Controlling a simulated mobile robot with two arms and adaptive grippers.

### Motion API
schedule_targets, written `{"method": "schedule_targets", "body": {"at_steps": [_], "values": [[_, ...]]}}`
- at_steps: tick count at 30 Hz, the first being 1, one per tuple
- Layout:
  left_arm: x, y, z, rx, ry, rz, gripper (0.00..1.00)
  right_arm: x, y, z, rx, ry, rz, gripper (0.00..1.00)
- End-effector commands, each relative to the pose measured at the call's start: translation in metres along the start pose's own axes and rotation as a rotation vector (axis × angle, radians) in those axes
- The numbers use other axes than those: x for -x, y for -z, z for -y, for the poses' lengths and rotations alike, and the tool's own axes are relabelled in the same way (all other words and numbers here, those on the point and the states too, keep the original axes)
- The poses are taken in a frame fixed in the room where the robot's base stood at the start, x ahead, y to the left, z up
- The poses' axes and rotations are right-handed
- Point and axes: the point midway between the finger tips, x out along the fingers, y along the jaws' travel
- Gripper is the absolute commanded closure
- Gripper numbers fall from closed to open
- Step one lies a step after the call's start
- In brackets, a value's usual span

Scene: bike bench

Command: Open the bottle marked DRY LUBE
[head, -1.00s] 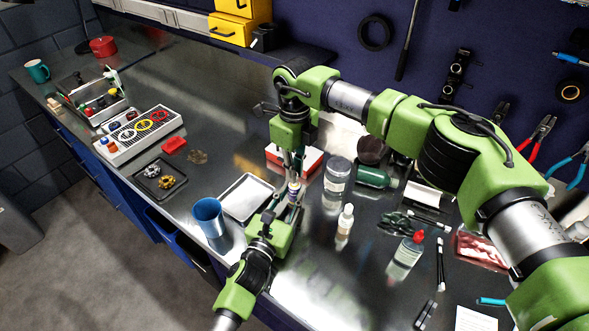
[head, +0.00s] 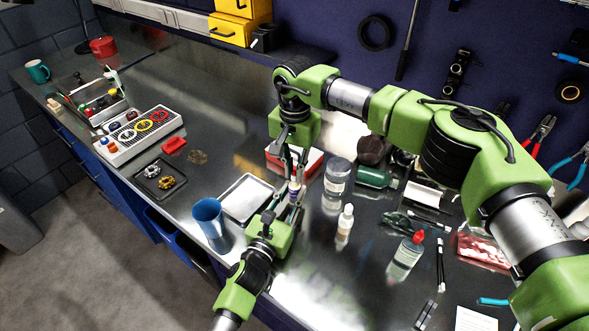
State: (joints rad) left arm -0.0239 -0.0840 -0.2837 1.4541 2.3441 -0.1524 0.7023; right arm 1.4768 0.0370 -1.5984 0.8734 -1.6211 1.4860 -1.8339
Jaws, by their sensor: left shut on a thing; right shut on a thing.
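A small white bottle with a dark blue-purple band (head: 294,187) stands upright between my two grippers. Its marking is too small to read. My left gripper (head: 284,208) comes in from below and is shut on the bottle's body, low over the bench. My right gripper (head: 296,166) points down from above and is shut on the bottle's top. The fingers hide most of the cap, so I cannot tell whether it is loose.
A blue cup (head: 208,217) and a shallow tray (head: 246,198) are left of the bottle. A clear jar (head: 337,176), a white bottle (head: 344,223) and a red-capped bottle (head: 406,256) stand to the right.

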Motion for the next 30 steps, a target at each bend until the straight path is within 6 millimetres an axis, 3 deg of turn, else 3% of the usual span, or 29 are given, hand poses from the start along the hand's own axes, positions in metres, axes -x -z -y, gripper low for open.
{"method": "schedule_targets", "body": {"at_steps": [7, 30], "values": [[0.0003, 0.0012, -0.0001, 0.0, -0.001, -0.002, 1.0, 0.0002, -0.0002, 0.0002, 0.252, 0.0, 0.0, 1.0], [0.0003, 0.0011, -0.0002, 0.0, -0.001, -0.002, 1.0, 0.0027, 0.0, 0.0002, 0.254, 0.0, 0.0, 1.0]]}}
